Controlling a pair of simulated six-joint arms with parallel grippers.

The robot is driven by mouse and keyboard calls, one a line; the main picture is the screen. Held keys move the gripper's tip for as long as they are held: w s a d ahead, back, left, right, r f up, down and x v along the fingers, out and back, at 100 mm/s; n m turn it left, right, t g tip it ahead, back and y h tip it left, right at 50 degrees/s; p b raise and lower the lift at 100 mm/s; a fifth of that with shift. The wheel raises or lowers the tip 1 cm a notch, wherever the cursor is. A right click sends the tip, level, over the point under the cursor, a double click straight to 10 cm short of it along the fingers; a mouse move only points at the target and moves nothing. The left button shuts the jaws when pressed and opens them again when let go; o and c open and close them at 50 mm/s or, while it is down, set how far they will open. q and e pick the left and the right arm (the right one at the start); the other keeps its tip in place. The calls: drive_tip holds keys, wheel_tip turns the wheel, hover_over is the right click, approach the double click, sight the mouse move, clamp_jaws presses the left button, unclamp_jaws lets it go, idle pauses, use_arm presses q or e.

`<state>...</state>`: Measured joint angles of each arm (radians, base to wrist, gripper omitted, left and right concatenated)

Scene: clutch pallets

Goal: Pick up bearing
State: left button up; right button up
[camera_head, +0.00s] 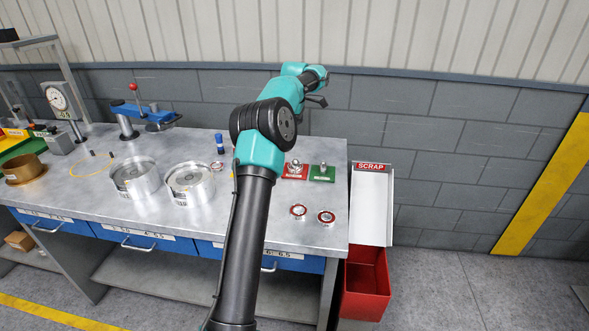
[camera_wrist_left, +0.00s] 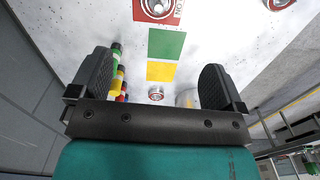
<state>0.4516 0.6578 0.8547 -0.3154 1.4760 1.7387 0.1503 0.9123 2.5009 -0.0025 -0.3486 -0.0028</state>
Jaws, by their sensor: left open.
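Two small ring-shaped parts with red centres, which look like bearings, lie flat on the right front of the metal bench: one bearing (camera_head: 298,210) and a second bearing (camera_head: 326,216). My left gripper (camera_head: 318,90) is raised near the back wall, well apart from both. In the left wrist view its two dark fingers (camera_wrist_left: 156,88) are wide apart with nothing held between them. A small silver round part (camera_wrist_left: 156,93) shows on the surface beyond, between the fingers. Another silver round part (camera_wrist_left: 158,6) sits on a red patch at the top edge. My right gripper is not in view.
Metal parts stand on a red plate (camera_head: 289,176) and a green plate (camera_head: 317,178). Two silver drums (camera_head: 190,184) stand left of my arm. A scrap chute (camera_head: 371,207) and red bin (camera_head: 366,291) are at the right. My arm hides part of the bench.

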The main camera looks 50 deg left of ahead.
sight(295, 164)
use_arm(q)
wheel_tip(295, 164, down, 12)
drive_tip(key=shift+f, duration=0.1)
idle(0.5)
drive_tip(key=shift+w+a+f, duration=0.1)
drive_tip(key=shift+w+f, duration=0.05)
drive_tip(key=shift+f, duration=2.5)
drive_tip(key=c, duration=1.2)
drive_tip(key=shift+r, duration=5.1)
